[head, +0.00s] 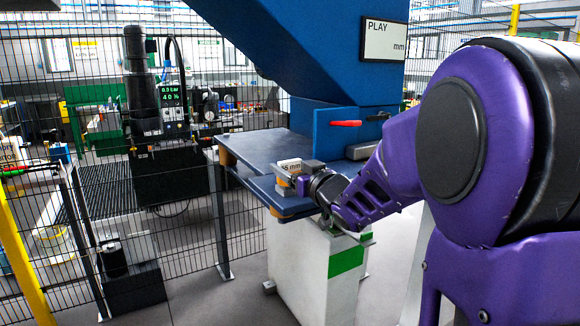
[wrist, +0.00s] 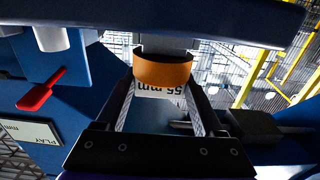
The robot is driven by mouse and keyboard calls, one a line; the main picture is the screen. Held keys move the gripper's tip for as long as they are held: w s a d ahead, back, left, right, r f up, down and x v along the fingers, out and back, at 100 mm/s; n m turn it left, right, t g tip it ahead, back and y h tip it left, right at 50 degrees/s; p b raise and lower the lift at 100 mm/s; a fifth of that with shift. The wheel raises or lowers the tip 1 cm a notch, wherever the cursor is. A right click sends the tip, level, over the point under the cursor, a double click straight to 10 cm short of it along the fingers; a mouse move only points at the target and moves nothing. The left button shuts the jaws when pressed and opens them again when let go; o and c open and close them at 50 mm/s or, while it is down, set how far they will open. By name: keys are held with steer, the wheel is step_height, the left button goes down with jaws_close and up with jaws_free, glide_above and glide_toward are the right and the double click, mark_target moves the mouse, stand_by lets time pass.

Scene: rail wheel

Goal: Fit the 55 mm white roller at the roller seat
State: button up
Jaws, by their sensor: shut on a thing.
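The white roller (head: 291,166) with a "55 mm" label is at the outer end of the blue table in the head view. In the wrist view its label (wrist: 160,90) shows between my fingers, with an orange curved band (wrist: 162,70) just beyond it. My gripper (head: 301,182) is shut on this roller. The fingers also show on both sides in the wrist view (wrist: 162,98). A grey block (wrist: 166,44) stands right behind the orange band. I cannot clearly make out the roller seat, or whether the roller touches it.
The blue table (head: 255,150) stands on a white pedestal (head: 312,262). A blue machine frame (head: 325,45) rises over it, with a red handle (head: 344,123) and a "PLAY mm" sign (head: 384,41). A wire fence (head: 215,215) stands to the left. The table's left part is clear.

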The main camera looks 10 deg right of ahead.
steer(key=shift+f, duration=0.4)
steer(key=o, duration=1.6)
steer(key=shift+c, duration=0.2)
steer(key=shift+s, duration=0.15)
